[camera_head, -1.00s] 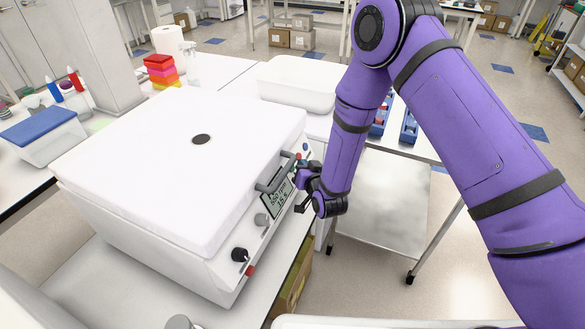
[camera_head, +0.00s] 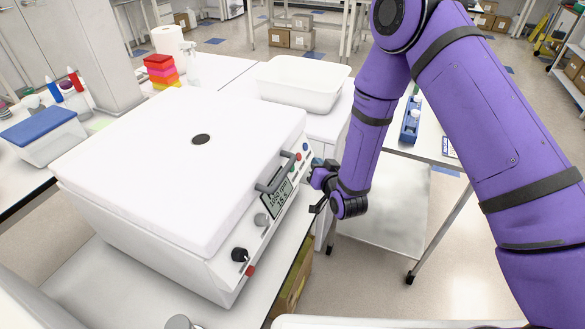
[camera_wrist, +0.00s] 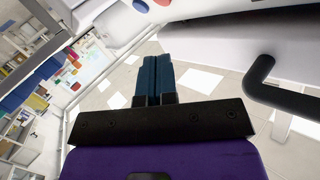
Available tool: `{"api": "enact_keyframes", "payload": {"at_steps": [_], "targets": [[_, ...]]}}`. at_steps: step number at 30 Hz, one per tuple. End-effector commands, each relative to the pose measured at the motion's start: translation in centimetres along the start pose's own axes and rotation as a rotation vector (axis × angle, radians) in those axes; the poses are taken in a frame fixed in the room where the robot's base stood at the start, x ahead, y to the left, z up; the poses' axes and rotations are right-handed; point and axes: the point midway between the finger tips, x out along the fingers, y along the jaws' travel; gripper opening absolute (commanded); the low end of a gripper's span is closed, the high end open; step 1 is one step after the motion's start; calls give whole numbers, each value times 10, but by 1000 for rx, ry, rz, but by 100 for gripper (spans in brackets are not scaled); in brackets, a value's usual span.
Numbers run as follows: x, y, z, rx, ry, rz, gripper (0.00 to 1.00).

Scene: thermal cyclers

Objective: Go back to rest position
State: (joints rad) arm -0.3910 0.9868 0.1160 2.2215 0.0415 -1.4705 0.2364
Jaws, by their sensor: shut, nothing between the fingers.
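A large white machine (camera_head: 150,150) with a closed lid stands on the bench at the left in the head view. Its front panel has a handle, a lit display (camera_head: 278,198), knobs and coloured buttons. My gripper (camera_head: 315,190) is just off the right side of this panel, by the buttons, with a gap between. In the wrist view my gripper (camera_wrist: 156,68) shows two dark blue fingers pressed together with nothing between them. A dark handle (camera_wrist: 262,72) of the machine shows to the right of the fingers there. My purple arm hides part of the bench behind it.
A white tub (camera_head: 303,82) stands behind the machine. A side table with a blue rack (camera_head: 411,120) is behind my arm. A blue-lidded box (camera_head: 40,128) and red and orange stacked boxes (camera_head: 160,70) are at the left. Open floor (camera_head: 465,240) lies at the right.

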Motion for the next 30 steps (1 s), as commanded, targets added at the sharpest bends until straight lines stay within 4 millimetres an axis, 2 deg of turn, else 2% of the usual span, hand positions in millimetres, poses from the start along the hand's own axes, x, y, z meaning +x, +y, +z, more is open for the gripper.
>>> {"api": "enact_keyframes", "payload": {"at_steps": [17,20,22,30], "targets": [[1,0,-4,-1,-2,2,0],[2,1,-19,-8,-14,11,0],[3,3,-37,-16,-33,24,0],[-9,11,-121,-56,-140,91,0]]}}
